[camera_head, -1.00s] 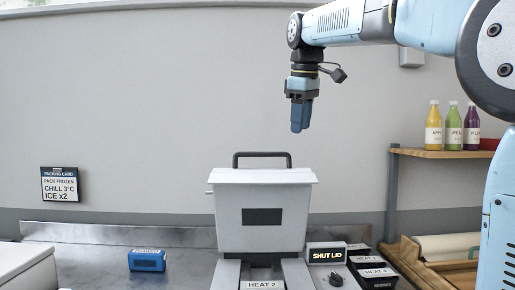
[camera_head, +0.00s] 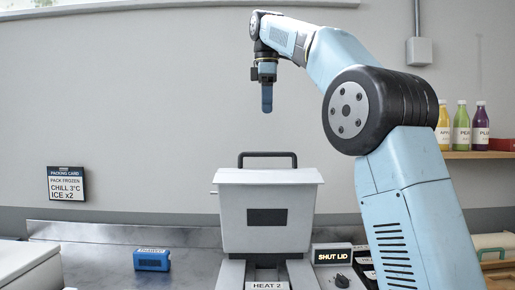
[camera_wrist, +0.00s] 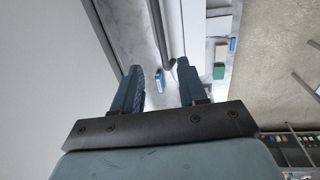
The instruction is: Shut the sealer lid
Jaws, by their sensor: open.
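The sealer (camera_head: 267,225) stands on the counter in the middle of the head view, with a white top lid (camera_head: 268,175) and a dark handle bar (camera_head: 267,155) rising above it. From here I cannot tell how far the lid is tilted. A small display reading "SHUT LID" (camera_head: 332,256) stands at its right. My gripper (camera_head: 266,108) hangs above the handle, apart from it and pointing down. In the wrist view my gripper (camera_wrist: 160,85) has its two fingers spread, with nothing held; a dark bar, likely the handle, shows between and beyond them.
A blue box (camera_head: 151,259) lies on the metal counter (camera_head: 95,262) to the left. A packing card (camera_head: 67,184) is on the wall. Bottles (camera_head: 461,128) stand on a shelf at the right. My arm covers much of the right side. The space above the left counter is clear.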

